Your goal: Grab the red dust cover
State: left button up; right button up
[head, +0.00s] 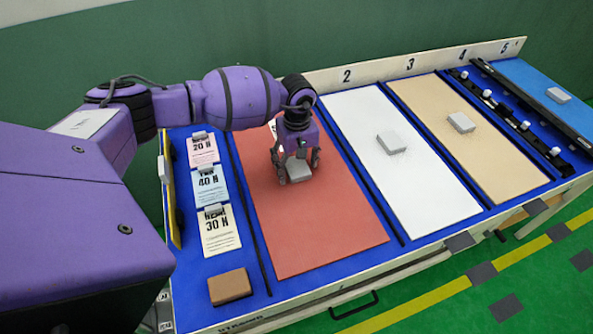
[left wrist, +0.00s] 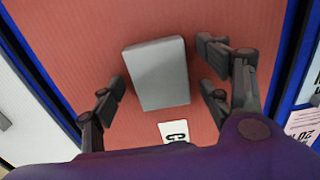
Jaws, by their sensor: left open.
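The large red thing in view is a flat red panel (head: 325,225) on the blue table, which I take for the red dust cover, though I cannot tell for sure. A grey block (head: 299,171) lies on its upper part. My left gripper (head: 295,160) is over this block, pointing down, open and empty. In the left wrist view the grey block (left wrist: 157,73) sits between the spread fingers of the left gripper (left wrist: 162,85), with red panel (left wrist: 70,45) showing around it. A white card (left wrist: 172,131) lies near the block. My right gripper is not in view.
To the right lie a white panel (head: 435,195) and a tan panel (head: 495,165), each with a grey block, then a black rail (head: 520,128) and a blue panel (head: 525,80). Label cards (head: 211,184) and a brown block (head: 230,287) lie left. A green wall stands behind.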

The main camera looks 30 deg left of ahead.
pick_arm(q)
jog(key=shift+c, duration=0.6)
jog(key=c, duration=1.4)
